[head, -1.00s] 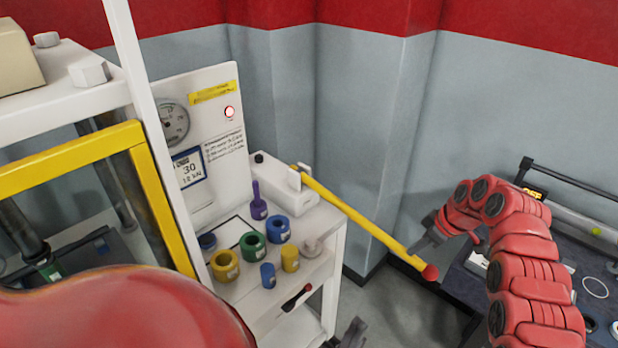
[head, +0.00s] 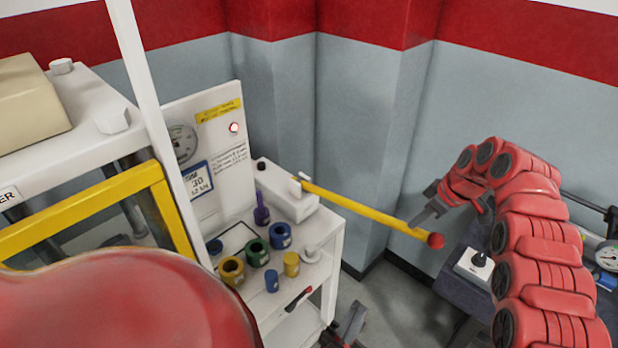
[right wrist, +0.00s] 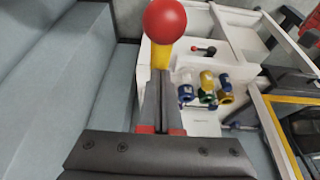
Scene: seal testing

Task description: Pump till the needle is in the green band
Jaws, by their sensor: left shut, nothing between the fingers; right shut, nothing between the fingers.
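The yellow pump lever (head: 365,210) with a red ball knob (head: 435,241) slopes down to the right from the white pump block (head: 287,203). My right gripper (head: 417,222) is shut and empty at the lever, just short of the knob. In the right wrist view its closed fingers (right wrist: 160,122) point at the lever, and the knob (right wrist: 165,20) shows beyond them; contact is unclear. The round gauge (head: 183,142) is on the white panel, partly hidden by a post; its needle and any green band are too small to read. My left gripper (head: 350,325) is low at the bottom edge, shut.
A display (head: 198,181) under the gauge reads about 30, and a red lamp (head: 234,128) is lit. Several coloured rings and plugs stand on the white cart (head: 325,232). A yellow-framed guard (head: 85,210) is at left. A dark bench (head: 455,282) stands at right.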

